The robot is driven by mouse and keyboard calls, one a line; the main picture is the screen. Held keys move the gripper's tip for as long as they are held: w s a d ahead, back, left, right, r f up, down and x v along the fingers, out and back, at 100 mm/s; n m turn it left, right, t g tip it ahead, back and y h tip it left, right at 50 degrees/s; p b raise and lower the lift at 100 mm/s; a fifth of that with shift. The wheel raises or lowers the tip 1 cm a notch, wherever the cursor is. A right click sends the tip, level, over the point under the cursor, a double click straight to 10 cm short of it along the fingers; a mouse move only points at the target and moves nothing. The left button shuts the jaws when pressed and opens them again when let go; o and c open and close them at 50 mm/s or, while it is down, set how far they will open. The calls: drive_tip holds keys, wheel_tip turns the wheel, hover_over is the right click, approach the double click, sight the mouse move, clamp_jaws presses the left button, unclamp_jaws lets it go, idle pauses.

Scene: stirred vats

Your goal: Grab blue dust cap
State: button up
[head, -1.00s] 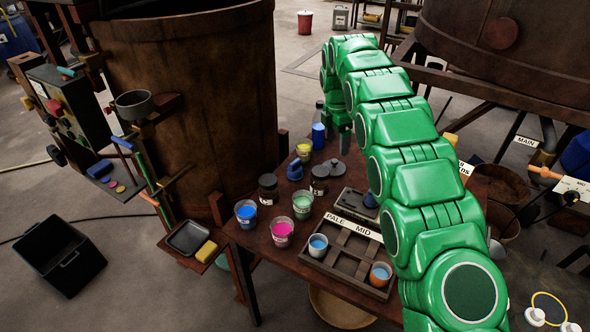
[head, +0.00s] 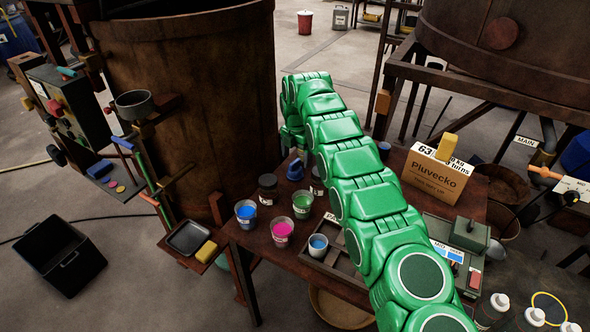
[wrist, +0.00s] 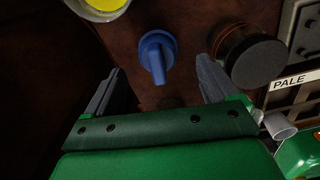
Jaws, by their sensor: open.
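The blue dust cap (head: 295,170) stands on the brown table near the big vat, partly under my gripper in the head view. In the wrist view the blue cap (wrist: 157,50) shows a round base with a raised grip bar. It lies just beyond my fingertips, between their lines. My gripper (wrist: 160,75) is open and empty, with one finger on each side of the cap's line. In the head view my gripper (head: 291,140) hangs above and behind the cap, its fingertips hard to make out.
A dark-lidded jar (wrist: 258,60) stands close to the right finger. A yellow-filled cup (wrist: 100,6) is at the wrist view's top left. Blue (head: 246,212), pink (head: 282,232) and green (head: 303,203) paint cups stand on the table's front part. The vat (head: 185,90) rises close behind.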

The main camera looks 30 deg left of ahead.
sight(295, 168)
drive_tip(key=shift+s+a+f, duration=0.1)
drive_tip(key=shift+f, duration=1.55)
drive_tip(key=shift+a+f, duration=0.1)
drive_tip(key=shift+f, duration=1.55)
drive_tip(key=c, duration=1.1)
drive_tip(key=shift+o, duration=0.2)
drive_tip(key=shift+r, duration=0.2)
